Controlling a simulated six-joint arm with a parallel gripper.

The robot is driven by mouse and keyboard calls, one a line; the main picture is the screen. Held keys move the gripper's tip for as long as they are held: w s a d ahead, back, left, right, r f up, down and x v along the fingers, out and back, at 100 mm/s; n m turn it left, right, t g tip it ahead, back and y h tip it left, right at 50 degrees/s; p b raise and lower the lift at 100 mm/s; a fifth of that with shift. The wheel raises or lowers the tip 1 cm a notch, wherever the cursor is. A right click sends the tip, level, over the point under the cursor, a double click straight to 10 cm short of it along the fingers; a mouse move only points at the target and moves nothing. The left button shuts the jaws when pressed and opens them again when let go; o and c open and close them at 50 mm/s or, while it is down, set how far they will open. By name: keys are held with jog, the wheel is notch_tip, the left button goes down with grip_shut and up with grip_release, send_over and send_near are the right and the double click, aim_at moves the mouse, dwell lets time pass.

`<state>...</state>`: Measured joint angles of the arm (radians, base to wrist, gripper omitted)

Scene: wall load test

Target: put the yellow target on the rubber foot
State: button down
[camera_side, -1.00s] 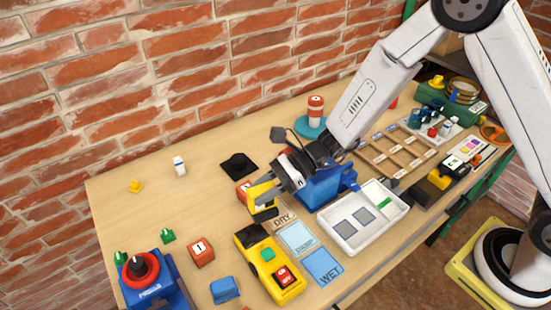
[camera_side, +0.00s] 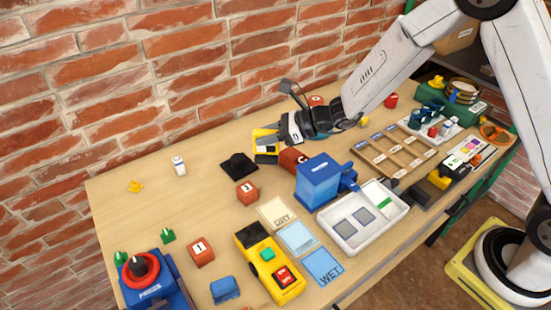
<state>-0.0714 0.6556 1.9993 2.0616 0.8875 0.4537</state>
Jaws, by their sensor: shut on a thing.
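A black rubber foot (camera_side: 238,165), a flat base with a raised knob, lies just left of and below the fingers in the picture, with a gap between. A small yellow piece (camera_side: 135,186) sits alone at the far left, and I cannot tell whether it is the yellow target.
A red block marked C (camera_side: 292,159) lies under my gripper, near a blue box (camera_side: 320,180). A red cube (camera_side: 247,192) stands below the foot. A white tray (camera_side: 395,203) is at right. A white bottle (camera_side: 179,166) stands left of the foot. The table's left back is mostly clear.

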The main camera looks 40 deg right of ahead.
jog(key=w+d+r+m+t+h, duration=0.1)
jog(key=w+d+m, duration=0.1)
jog(key=d, duration=0.1)
send_over(238, 158)
notch_tip(238, 158, down, 9)
jog(key=shift+s, duration=0.3)
dwell(0.4)
jog(key=shift+w+f, duration=0.1)
jog(key=shift+f, duration=0.1)
jog(key=shift+w+f, duration=0.15)
jog(key=shift+f, duration=1.6)
jog(key=shift+f, duration=0.1)
jog(key=shift+c, duration=2)
grip_release()
jog(key=shift+f, duration=0.1)
